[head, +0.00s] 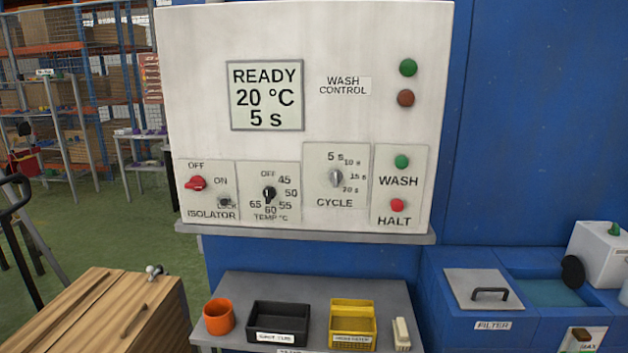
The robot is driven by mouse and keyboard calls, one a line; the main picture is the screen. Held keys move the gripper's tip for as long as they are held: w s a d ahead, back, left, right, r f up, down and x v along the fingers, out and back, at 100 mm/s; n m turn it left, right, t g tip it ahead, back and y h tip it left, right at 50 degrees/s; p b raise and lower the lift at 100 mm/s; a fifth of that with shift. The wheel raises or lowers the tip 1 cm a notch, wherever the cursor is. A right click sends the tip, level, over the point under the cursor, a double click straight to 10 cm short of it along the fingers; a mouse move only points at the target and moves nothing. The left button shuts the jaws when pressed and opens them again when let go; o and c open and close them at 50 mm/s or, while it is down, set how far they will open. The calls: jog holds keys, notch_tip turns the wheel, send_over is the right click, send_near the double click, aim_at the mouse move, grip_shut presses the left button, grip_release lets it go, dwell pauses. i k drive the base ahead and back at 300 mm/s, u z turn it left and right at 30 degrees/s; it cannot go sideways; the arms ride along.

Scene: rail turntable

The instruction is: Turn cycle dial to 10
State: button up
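The cycle dial (336,178) is a small grey knob on a plate labelled CYCLE, low on the white wash control panel (290,40). Marks 5 s, 10 s, 15 s and 20 s run from above it round its right side. The knob looks upright, towards 5 s, but its pointer is too small to be sure. The display (267,96) reads READY, 20 °C, 5 s. My gripper is not in view.
Left of the dial are the black temperature knob (269,194) and red isolator switch (196,183). Right are the green wash button (401,161) and red halt button (397,205). A grey shelf (230,290) with bins juts out below. The space before the panel looks clear.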

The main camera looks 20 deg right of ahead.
aim_at(336, 177)
jog(key=z, duration=1.1)
jog(key=k, duration=0.1)
jog(key=u, duration=2.6)
jog(key=k, duration=0.8)
jog(key=z, duration=0.5)
jog(key=i, duration=0.5)
jog(key=u, duration=0.1)
